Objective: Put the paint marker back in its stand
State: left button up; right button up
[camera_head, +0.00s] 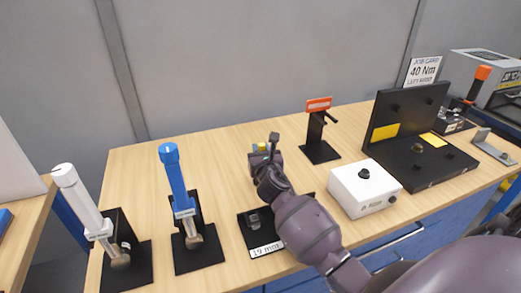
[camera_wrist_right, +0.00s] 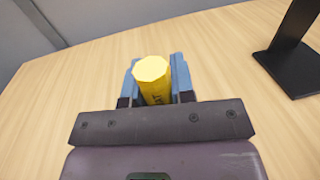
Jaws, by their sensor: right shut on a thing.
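My right gripper (camera_head: 262,149) is over the back middle of the bench, its arm coming in from the lower right. It is shut on the yellow paint marker, which shows in the right wrist view (camera_wrist_right: 153,76) between the blue finger pads. In the head view only a small yellow bit of the marker shows. A black stand (camera_head: 317,134) with a red label and a side arm stands to the right of the gripper, apart from it. Its base also shows in the right wrist view (camera_wrist_right: 288,70). I cannot read its label. My left gripper is not in view.
White (camera_head: 80,199) and blue (camera_head: 177,178) handled tools rest in black holders at the left. A black "19 mm" base (camera_head: 257,237) lies near the front, partly behind my arm. A white box (camera_head: 362,190) and open black case (camera_head: 440,163) are at the right. The back left wood is clear.

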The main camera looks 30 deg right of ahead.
dwell(0.7)
jog(key=o, duration=0.9)
jog(key=p+v, duration=0.1)
jog(key=v, duration=0.9)
jog(key=shift+s+a, duration=0.2)
jog(key=shift+s, duration=0.15)
